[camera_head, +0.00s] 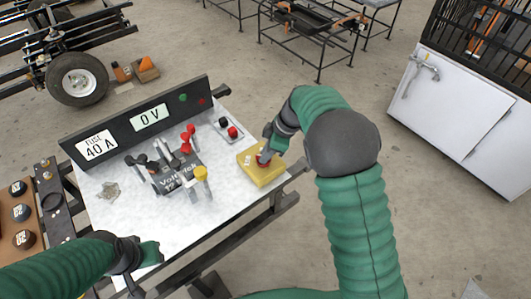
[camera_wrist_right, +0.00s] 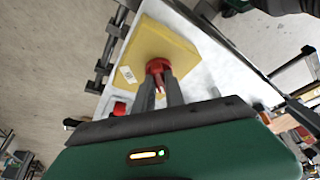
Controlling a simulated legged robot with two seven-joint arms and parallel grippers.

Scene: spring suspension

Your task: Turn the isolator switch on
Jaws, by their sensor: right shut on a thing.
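The isolator switch is a yellow box (camera_head: 256,170) with a red knob (camera_head: 264,160), at the right edge of the white tabletop. In the right wrist view the yellow box (camera_wrist_right: 158,48) and red knob (camera_wrist_right: 158,67) show ahead of the fingers. My right gripper (camera_wrist_right: 160,88) is shut on the red knob, one finger on each side; it also shows in the head view (camera_head: 267,152). The knob's exact angle is partly hidden by the fingers. My left gripper (camera_head: 150,254) is over the near left corner of the table; its fingers are not clear.
The white tabletop (camera_head: 225,190) holds a battery block (camera_head: 180,172) with red and black clamps, a yellow-topped post (camera_head: 201,175), and a red and black terminal plate (camera_head: 228,130). A black panel (camera_head: 140,118) at the back reads "FUSE 40 A" and "0 V". A white cabinet (camera_head: 455,115) stands right.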

